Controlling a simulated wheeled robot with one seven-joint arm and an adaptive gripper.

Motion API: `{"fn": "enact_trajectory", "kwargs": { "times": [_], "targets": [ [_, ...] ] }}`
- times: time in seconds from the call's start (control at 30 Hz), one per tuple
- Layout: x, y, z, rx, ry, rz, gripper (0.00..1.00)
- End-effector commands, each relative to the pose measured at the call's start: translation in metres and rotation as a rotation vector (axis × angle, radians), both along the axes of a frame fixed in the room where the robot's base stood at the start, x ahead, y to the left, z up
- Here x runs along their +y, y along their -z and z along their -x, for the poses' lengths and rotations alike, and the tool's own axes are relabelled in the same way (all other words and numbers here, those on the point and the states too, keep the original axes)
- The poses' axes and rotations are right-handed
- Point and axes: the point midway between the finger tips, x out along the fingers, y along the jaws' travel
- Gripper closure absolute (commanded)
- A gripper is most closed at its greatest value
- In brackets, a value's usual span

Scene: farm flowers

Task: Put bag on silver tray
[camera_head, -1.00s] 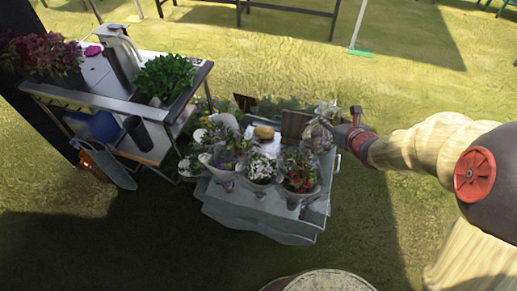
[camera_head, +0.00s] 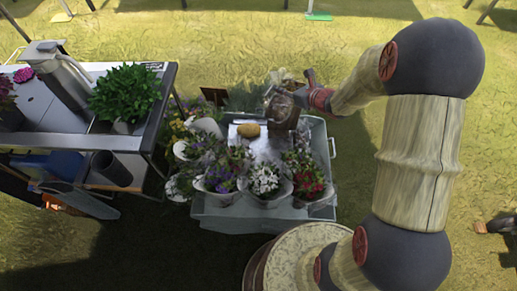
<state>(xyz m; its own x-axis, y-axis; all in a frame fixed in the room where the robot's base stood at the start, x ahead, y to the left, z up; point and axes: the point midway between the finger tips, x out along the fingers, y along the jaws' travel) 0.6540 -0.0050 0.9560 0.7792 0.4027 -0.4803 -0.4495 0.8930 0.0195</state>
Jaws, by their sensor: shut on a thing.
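My gripper (camera_head: 300,92) is above the back right of the flower cart, shut on a small brownish, shiny bag (camera_head: 282,102). The bag hangs beside the fingers, and its lower part overlaps a dark brown thing behind it. The fingertips are small and partly hidden by the bag. A silvery metal tray-like surface (camera_head: 38,104) forms the top of the table at the left. My gripper is well to the right of it, apart from it.
The grey cart (camera_head: 262,218) holds several wrapped flower bouquets and a yellowish round thing (camera_head: 248,130). Open grass lies behind the cart.

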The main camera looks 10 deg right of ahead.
Motion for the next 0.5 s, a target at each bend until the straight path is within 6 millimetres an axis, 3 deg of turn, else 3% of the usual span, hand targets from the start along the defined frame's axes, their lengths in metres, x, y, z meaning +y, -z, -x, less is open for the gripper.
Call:
{"fn": "enact_trajectory", "kwargs": {
  "times": [0.23,0.5],
  "targets": [
    [-0.005,0.058,-0.01,0.004,-0.112,-0.009,1.0],
    [-0.008,0.124,-0.008,0.01,-0.242,-0.018,1.0]
  ]
}}
